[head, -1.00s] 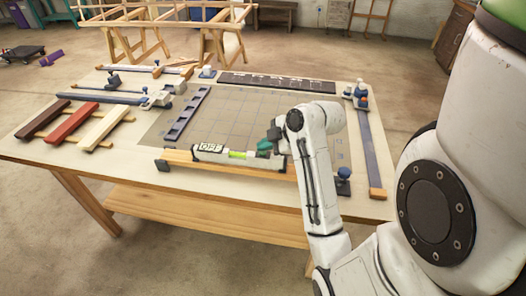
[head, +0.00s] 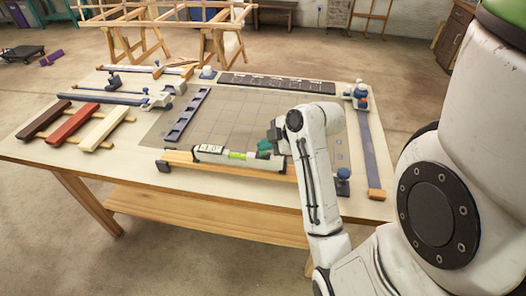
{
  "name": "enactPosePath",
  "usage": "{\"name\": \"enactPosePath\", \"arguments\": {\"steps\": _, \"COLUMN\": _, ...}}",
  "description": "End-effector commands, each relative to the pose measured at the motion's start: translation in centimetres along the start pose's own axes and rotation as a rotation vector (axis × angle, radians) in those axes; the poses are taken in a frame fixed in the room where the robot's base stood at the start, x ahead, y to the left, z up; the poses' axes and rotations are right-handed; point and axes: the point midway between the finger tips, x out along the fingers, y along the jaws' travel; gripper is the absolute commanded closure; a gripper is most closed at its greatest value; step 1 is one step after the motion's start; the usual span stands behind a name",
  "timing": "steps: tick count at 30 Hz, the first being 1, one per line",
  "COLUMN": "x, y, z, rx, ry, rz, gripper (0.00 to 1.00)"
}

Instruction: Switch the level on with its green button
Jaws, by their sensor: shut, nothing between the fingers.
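The level (head: 220,154) is a white bar with dark ends and a bright green vial in its middle. It lies along a wooden strip (head: 180,158) near the table's front edge. A small display (head: 209,148) with dark marks too small to read is on its left part. I cannot make out the green button. My gripper (head: 263,147), with teal fingertips, is shut and empty above and behind the level's right end. My arm hides part of that end, and I cannot tell whether the fingertips touch the level.
A gridded mat (head: 235,112) covers the table's middle. A slotted purple bar (head: 188,115) and a dark rack (head: 276,83) lie on its edges. Three coloured laths (head: 72,122) are at left, clamps (head: 158,97) behind them, and a long clamp (head: 371,155) at right.

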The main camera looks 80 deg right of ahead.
Motion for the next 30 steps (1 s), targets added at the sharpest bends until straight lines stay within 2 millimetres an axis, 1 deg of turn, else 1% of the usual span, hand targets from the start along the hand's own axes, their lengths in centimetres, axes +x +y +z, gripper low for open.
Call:
{"name": "enactPosePath", "arguments": {"steps": 5, "x": -0.4, "y": 0.3, "z": -0.3, "rx": 0.000, "ry": 0.000, "rz": 0.000, "gripper": 1.00}}
{"name": "enactPosePath", "arguments": {"steps": 22, "x": -4.0, "y": 2.9, "z": -3.0, "rx": -0.001, "ry": 0.001, "rz": 0.000, "gripper": 1.00}}
{"name": "enactPosePath", "arguments": {"steps": 25, "x": -4.3, "y": 3.1, "z": -3.1, "rx": 0.000, "ry": 0.000, "rz": 0.000, "gripper": 1.00}}
{"name": "enactPosePath", "arguments": {"steps": 30, "x": -4.2, "y": 3.0, "z": -3.0, "rx": 0.000, "ry": 0.000, "rz": 0.001, "gripper": 1.00}}
